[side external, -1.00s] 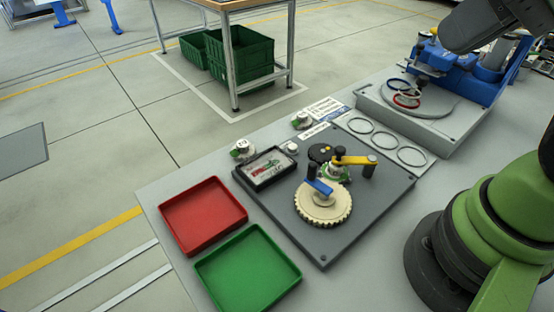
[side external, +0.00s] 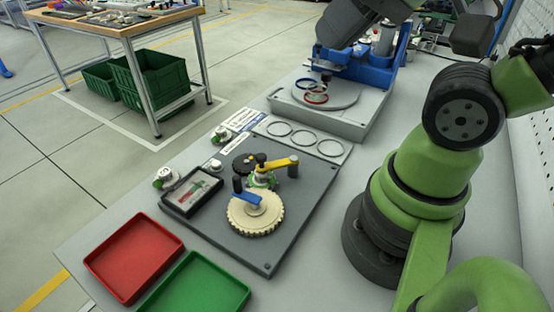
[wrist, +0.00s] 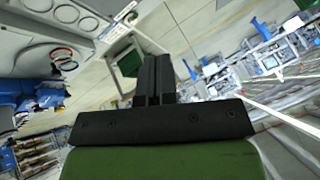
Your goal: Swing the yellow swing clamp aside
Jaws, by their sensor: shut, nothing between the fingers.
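The yellow swing clamp (side external: 280,164) is on the dark grey fixture plate (side external: 285,225) in the side external view. Its arm runs level, with a dark upright part at each end. Its left end is over a small green and metal part (side external: 263,180). A blue clamp (side external: 247,198) in front reaches over a cream toothed gear (side external: 256,220). My gripper (wrist: 153,62) shows in the wrist view with its black fingers together and empty. It is away from the clamp, which does not show in the wrist view. I cannot make out the fingertips in the side external view.
A red tray (side external: 135,290) and a green tray (side external: 195,308) are at the front left. A framed display (side external: 192,191) and a black round part (side external: 243,164) are on or beside the plate. A blue machine (side external: 362,68) with a grey base (side external: 340,125) stands behind, near several flat rings.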

